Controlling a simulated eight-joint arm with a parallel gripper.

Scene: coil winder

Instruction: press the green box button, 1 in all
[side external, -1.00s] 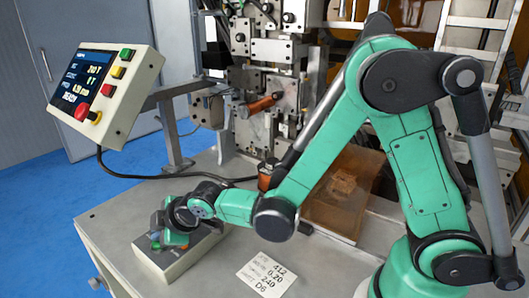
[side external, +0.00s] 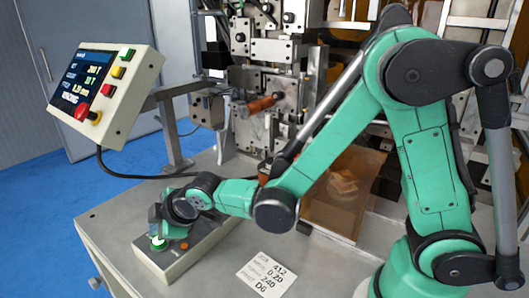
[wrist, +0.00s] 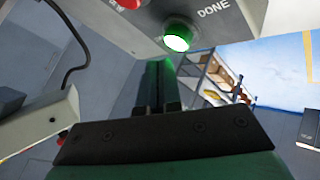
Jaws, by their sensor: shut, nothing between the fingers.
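The green button (side external: 158,243) glows brightly on top of the grey box (side external: 176,262) at the table's front left. In the wrist view the lit green button (wrist: 178,38) sits beside the word DONE on the grey box face. My gripper (side external: 156,233) is just above the button in the side view, its fingertips partly hidden by the wrist. In the wrist view my gripper (wrist: 160,66) has its fingers together, with green light on them. The tips appear close to the button with a small gap, but exact contact is hard to tell.
An orange button (side external: 184,246) is on the same box, and a red button (wrist: 128,4) shows in the wrist view. A tilted control panel (side external: 104,92) stands at left. A printed card (side external: 266,273) lies on the table. The winder (side external: 262,100) stands behind.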

